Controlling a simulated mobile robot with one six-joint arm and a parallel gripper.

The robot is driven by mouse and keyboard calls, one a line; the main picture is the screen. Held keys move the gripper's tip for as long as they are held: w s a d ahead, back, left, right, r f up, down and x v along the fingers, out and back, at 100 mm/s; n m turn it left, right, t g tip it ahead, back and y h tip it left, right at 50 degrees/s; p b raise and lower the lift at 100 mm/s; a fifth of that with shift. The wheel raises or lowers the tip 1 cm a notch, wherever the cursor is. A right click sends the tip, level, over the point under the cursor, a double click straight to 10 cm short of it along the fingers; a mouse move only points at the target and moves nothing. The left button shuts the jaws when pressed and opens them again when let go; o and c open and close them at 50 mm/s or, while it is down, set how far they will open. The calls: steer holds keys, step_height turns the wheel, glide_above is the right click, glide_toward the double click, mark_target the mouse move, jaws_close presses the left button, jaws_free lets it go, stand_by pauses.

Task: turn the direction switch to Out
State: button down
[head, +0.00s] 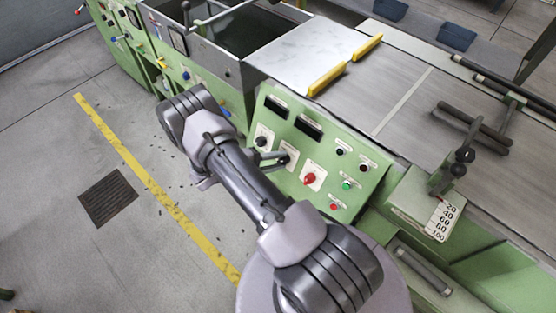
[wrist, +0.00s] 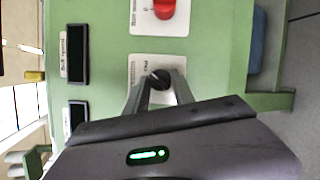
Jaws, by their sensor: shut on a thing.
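The direction switch appears to be the small black knob (wrist: 160,77) on a white label plate in the wrist view; its lettering is too small to read. My gripper (wrist: 162,88) is shut on this knob, with one finger on each side. In the head view, my gripper (head: 283,157) reaches the middle white plate (head: 291,152) on the green sloped control panel (head: 330,160). The knob itself is mostly hidden there by the fingers. Which way the switch points cannot be told clearly.
A red knob (head: 309,179) is on one side of my gripper and another black knob (head: 261,141) on the other. Small buttons (head: 347,184) and two dark displays (head: 309,127) share the panel. A lever (head: 460,160) stands at the right.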

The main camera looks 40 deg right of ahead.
steer(key=c, duration=1.1)
jaws_free()
steer(key=shift+a, duration=0.1)
steer(key=p+v, duration=0.3)
steer(key=v, duration=1.4)
steer(key=shift+a, duration=0.15)
steer(key=shift+r, duration=0.15)
